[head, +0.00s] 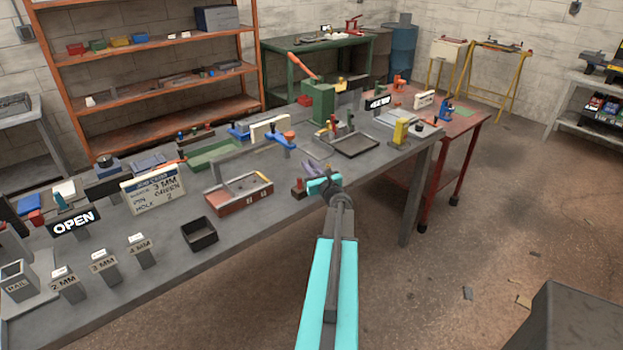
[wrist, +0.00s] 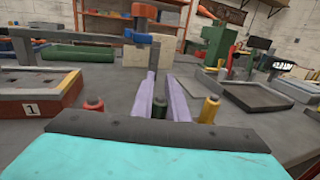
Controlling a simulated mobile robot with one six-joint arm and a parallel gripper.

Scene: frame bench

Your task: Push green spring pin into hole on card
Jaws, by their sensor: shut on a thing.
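The card (head: 153,190) stands on the bench in the head view; I read 3 MM, PIN GREEN, HOLE 2 on it. My gripper (head: 318,183) is low over the bench, right of the red-brown numbered fixture (head: 222,205). In the wrist view its two purple fingers (wrist: 162,100) are shut on the green pin (wrist: 158,106). The green pin stands upright between a red pin (wrist: 93,104) on the left and a yellow pin (wrist: 210,108) on the right. My gripper's body hides the pins' lower ends. The fixture's label 1 shows in the wrist view; its holes are unclear.
A small black bin (head: 199,234) and three labelled posts, 2 MM (head: 66,287), 3 MM (head: 103,267) and 4 MM (head: 141,251), stand at the bench front. An OPEN sign (head: 74,220) is at left.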

